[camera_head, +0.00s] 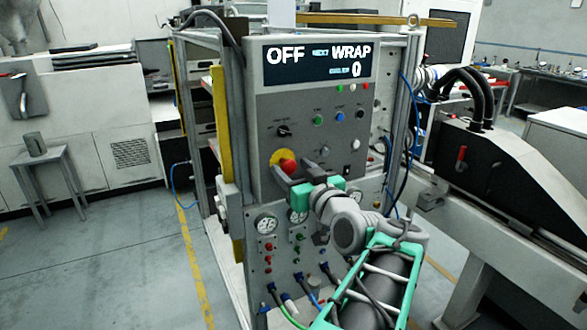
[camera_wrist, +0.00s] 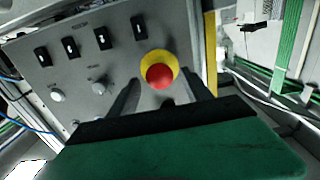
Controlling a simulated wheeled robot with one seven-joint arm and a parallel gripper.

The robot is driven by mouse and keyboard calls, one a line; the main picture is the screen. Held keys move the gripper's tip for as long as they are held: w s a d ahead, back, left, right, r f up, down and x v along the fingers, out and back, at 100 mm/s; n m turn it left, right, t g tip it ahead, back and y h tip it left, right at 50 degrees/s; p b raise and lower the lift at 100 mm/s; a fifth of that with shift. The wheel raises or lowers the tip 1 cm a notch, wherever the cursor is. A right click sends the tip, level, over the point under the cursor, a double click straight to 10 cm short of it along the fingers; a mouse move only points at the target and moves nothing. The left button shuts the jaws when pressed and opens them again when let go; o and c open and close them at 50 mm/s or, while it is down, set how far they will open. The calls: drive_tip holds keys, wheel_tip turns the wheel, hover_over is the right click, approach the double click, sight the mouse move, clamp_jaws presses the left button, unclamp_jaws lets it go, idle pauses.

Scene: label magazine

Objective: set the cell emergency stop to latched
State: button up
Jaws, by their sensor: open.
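The emergency stop is a red mushroom button (camera_head: 287,166) on a yellow round plate (camera_head: 275,158), at the lower left of the grey control panel. In the wrist view the red button (camera_wrist: 160,76) stands out from its yellow plate (camera_wrist: 146,60), centred between my fingers. My gripper (camera_head: 284,176) is open and empty, pointing at the button. Its fingers lie to either side of the button in the wrist view. I cannot tell whether they touch it or whether the button is pressed in.
The panel display (camera_head: 318,62) reads OFF and WRAP with a 0. A black rotary switch (camera_head: 284,131) and coloured buttons sit above the stop. Gauges (camera_head: 266,223) and hoses are below.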

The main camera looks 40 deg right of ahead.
clamp_jaws()
idle(0.5)
idle(0.8)
